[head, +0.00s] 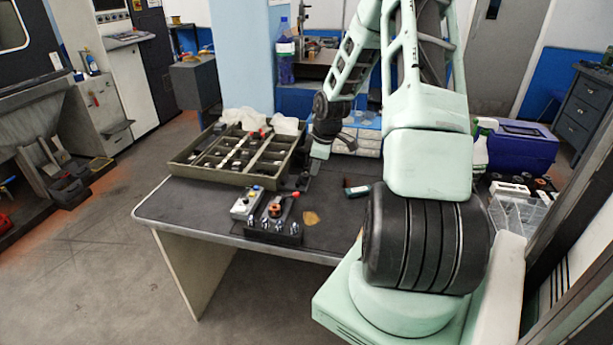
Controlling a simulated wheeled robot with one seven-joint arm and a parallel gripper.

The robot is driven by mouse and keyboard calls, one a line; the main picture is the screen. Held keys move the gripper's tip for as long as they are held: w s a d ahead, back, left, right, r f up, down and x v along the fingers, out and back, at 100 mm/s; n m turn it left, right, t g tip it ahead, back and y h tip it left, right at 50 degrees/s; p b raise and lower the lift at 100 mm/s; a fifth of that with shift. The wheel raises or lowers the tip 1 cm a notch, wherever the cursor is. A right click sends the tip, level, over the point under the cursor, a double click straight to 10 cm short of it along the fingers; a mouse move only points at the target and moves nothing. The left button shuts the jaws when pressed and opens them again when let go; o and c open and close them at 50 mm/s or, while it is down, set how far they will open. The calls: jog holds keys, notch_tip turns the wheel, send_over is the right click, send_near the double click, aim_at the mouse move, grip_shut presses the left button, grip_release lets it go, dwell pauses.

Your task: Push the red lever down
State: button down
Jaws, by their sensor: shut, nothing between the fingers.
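A small dark box (274,229) with several silver fittings along its front stands near the table's front edge. A dark lever with a red tip (295,194) shows at its upper right, and a round orange-red part (276,209) sits on its top. My gripper (303,184) is shut and empty, pointing down just behind the red tip. I cannot tell whether it touches the lever. The fingers are small and dark here, and the lever's exact tilt is hard to make out.
A grey box with buttons (246,203) stands close on the left. A compartmented tray (184,165) fills the back left of the table. A tan piece (311,218) and a dark tool (357,191) lie to the right. The table's front left (185,207) is clear.

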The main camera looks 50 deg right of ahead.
jog(key=shift+s+d+r, duration=0.15)
jog(key=shift+s+r, duration=0.55)
jog(key=shift+r, duration=0.2)
jog(key=w+a+r+g, duration=0.1)
jog(key=a+r, duration=0.2)
jog(key=a, duration=0.7)
jog(key=w+a+r+n, duration=0.1)
jog(key=a+r, duration=0.1)
jog(key=a, duration=0.8)
jog(key=w+a+r+g, duration=0.1)
jog(key=w+a+r, duration=0.15)
jog(key=a, duration=0.75)
jog(key=s+a+r, duration=0.2)
jog(key=s+a, duration=0.8)
jog(key=s, duration=0.1)
jog(key=s+a+r+n, duration=0.1)
jog(key=s+a+r, duration=0.2)
jog(key=s+a, duration=0.8)
jog(key=shift+s+r+g+y, duration=0.15)
jog(key=shift+r+g+y, duration=0.2)
jog(key=shift+g+y, duration=0.05)
